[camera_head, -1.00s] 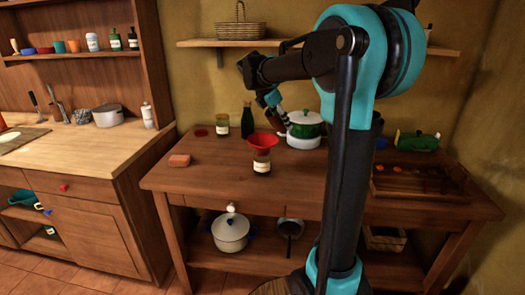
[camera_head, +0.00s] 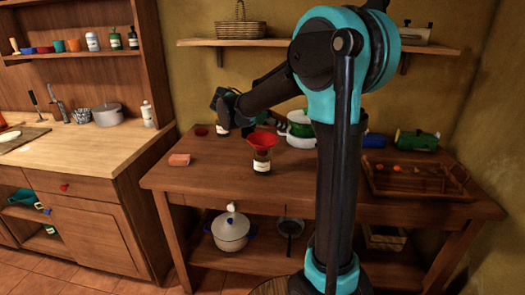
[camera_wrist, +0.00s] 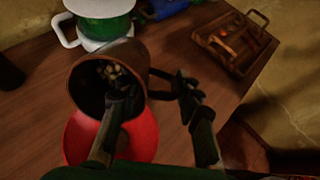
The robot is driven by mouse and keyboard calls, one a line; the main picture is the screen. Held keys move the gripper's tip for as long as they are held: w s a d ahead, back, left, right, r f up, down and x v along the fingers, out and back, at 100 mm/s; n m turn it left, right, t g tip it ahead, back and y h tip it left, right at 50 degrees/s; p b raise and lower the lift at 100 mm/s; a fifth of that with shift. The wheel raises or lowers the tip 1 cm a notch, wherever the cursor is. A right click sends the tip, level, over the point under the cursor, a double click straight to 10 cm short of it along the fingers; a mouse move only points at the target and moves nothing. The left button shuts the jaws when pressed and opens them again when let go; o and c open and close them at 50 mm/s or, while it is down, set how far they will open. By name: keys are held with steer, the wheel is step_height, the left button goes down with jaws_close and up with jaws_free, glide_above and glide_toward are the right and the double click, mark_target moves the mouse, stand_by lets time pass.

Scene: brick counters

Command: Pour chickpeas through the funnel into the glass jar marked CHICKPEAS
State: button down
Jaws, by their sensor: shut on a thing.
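A glass jar (camera_head: 262,163) with a pale label stands upright on the wooden table. The label is too small to read. A red funnel (camera_head: 263,141) sits in its mouth. In the wrist view, a brown mug (camera_wrist: 84,88) has chickpeas (camera_wrist: 115,72) inside, and its opening faces the camera. My gripper (camera_wrist: 158,92) is shut on the mug, with its fingers around the handle side. The mug overlaps the red funnel (camera_wrist: 145,137) in this view; the jar is hidden. In the head view, my gripper (camera_head: 246,122) is just above and left of the funnel.
A green pot (camera_head: 300,124) stands behind, partly hidden by my arm. A second jar (camera_head: 222,129) stands at the back left. A pink block (camera_head: 179,160) lies at the left. A wooden tray (camera_head: 420,190) and a green container (camera_head: 416,140) are at the right.

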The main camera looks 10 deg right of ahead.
steer(key=shift+a+f+t+h, duration=0.2)
steer(key=shift+f+t+h, duration=0.3)
steer(key=shift+h, duration=0.4)
steer(key=shift+s+a+r+h, duration=0.1)
steer(key=shift+s+r+h, duration=0.1)
steer(key=shift+h, duration=0.5)
steer(key=shift+t+p, duration=0.3)
steer(key=shift+p, duration=0.15)
steer(key=shift+a+f+t+h+p, duration=0.15)
steer(key=shift+f+h+p, duration=0.1)
steer(key=shift+h, duration=0.3)
steer(key=shift+a+f+t+h+p, duration=0.15)
steer(key=shift+h+p, duration=0.05)
steer(key=shift+h, duration=0.35)
stand_by(0.5)
steer(key=shift+s+a+r+t+h, duration=0.15)
steer(key=shift+a+r+t+h, duration=0.15)
steer(key=shift+h, duration=0.4)
stand_by(1.6)
steer(key=shift+a+r+t+h+p, duration=0.15)
steer(key=shift+r+t+h+p, duration=0.15)
steer(key=shift+r+h, duration=0.35)
stand_by(1.4)
